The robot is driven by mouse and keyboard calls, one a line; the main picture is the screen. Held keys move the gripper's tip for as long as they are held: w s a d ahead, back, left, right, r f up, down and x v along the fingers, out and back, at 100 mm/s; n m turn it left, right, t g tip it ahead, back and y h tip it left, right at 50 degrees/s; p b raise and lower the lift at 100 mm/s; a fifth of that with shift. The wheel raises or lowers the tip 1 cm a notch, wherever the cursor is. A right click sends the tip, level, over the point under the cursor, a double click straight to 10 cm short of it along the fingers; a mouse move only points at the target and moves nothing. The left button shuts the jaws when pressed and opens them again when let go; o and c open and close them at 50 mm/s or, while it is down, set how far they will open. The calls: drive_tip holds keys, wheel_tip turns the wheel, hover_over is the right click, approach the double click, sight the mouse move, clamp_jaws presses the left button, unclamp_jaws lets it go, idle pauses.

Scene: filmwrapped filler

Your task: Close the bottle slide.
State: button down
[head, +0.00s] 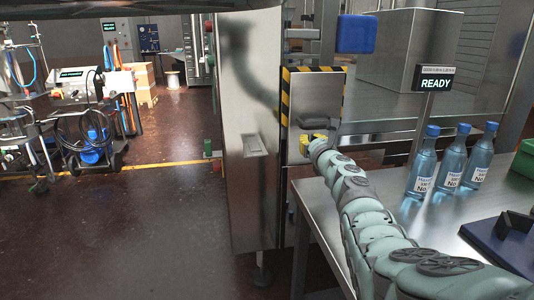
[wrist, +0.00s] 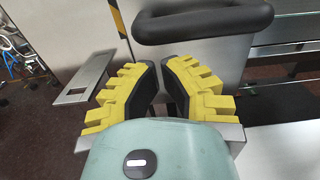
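The bottle slide appears to be the upright grey panel (head: 316,95) with yellow-and-black striped edges, in the middle of the head view. A black bar handle (wrist: 205,20) stands out from it at the top of the wrist view; it also shows in the head view (head: 318,123). My gripper (wrist: 158,64) has yellow ribbed fingers with black pads. Its tips are a narrow gap apart with nothing visible between them. They appear just below the handle in the wrist view, not around it; I cannot tell whether they touch it. Three blue bottles (head: 422,165) stand upright on the steel table.
The steel table (head: 335,210) lies under my arm. A sign reading READY (head: 435,84) stands behind the bottles. A tall steel cabinet wall (head: 255,120) is left of the panel. A recessed plate (wrist: 86,78) is left of my fingers. Open floor (head: 140,225) lies farther left.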

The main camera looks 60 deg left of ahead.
drive_tip(key=p+v, duration=0.4)
drive_tip(key=v, duration=0.3)
drive_tip(key=shift+s+f, duration=0.2)
drive_tip(key=shift+s, duration=0.05)
drive_tip(key=shift+d, duration=0.1)
